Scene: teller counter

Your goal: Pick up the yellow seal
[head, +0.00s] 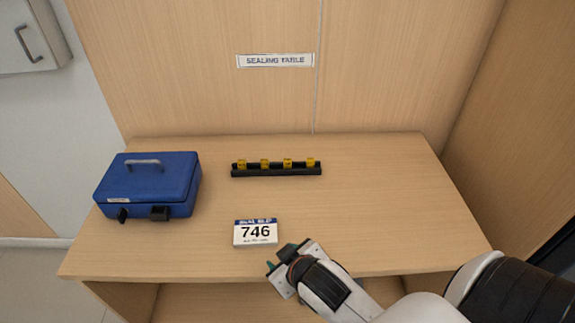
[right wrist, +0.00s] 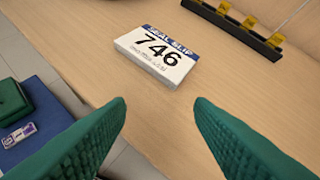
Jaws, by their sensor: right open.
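Several yellow seals stand in a row in a black rack (head: 277,171) at the middle of the table; one is the leftmost yellow seal (head: 242,164). In the right wrist view, yellow seals (right wrist: 249,23) and the black rack (right wrist: 234,30) show at the top right. My right gripper (head: 281,262) is at the table's front edge, in front of the rack and apart from it. In the right wrist view its green fingers (right wrist: 160,112) are spread with nothing between them. My left gripper is not in view.
A white slip block marked 746 (head: 255,233) lies between the rack and my right gripper; it also shows in the right wrist view (right wrist: 156,58). A blue cash box (head: 150,184) with a handle sits at the table's left. The table's right side is clear.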

